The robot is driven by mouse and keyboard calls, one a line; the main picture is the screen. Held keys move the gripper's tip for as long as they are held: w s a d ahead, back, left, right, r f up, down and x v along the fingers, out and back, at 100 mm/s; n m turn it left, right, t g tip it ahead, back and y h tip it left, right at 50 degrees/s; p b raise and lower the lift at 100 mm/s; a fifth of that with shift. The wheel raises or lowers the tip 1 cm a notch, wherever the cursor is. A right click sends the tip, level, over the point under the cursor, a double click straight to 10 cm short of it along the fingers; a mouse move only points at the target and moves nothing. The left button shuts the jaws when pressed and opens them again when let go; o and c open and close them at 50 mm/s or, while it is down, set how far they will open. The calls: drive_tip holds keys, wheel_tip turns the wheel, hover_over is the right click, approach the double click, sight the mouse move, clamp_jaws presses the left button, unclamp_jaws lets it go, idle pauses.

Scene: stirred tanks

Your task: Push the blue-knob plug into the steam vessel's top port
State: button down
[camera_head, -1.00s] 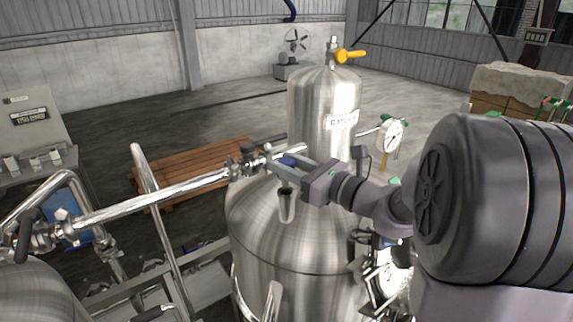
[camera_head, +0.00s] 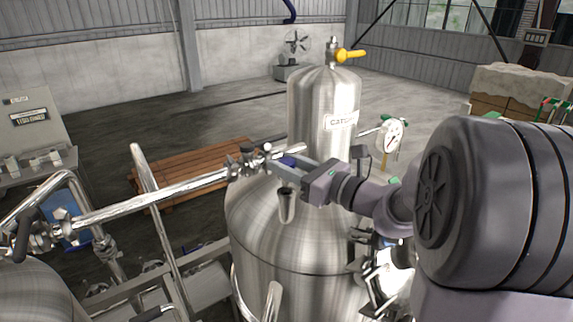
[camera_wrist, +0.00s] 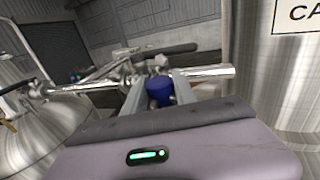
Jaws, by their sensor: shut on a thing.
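The blue-knob plug shows as a blue knob (camera_wrist: 160,90) between the two fingers of my gripper (camera_wrist: 161,84) in the wrist view. The fingers are shut on it. In the head view my gripper (camera_head: 284,163) is over the top of a large steel vessel (camera_head: 275,225), and only a little of the blue knob (camera_head: 288,161) shows between the fingers. The plug's lower part and any port under it are hidden. I cannot tell whether the plug touches the vessel.
A tall steel cylinder (camera_head: 318,105) with a label and a yellow-handled valve (camera_head: 347,56) stands just behind my gripper. A steel pipe (camera_head: 155,203) with fittings (camera_head: 247,162) runs in from the left close to the fingers. A gauge (camera_head: 391,135) stands to the right.

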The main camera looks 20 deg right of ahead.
drive_tip(key=shift+f, duration=0.2)
drive_tip(key=shift+f+b, duration=0.3)
drive_tip(key=shift+b, duration=0.15)
drive_tip(key=shift+f+b, duration=0.4)
drive_tip(key=shift+f, duration=0.05)
drive_tip(key=shift+f, duration=0.1)
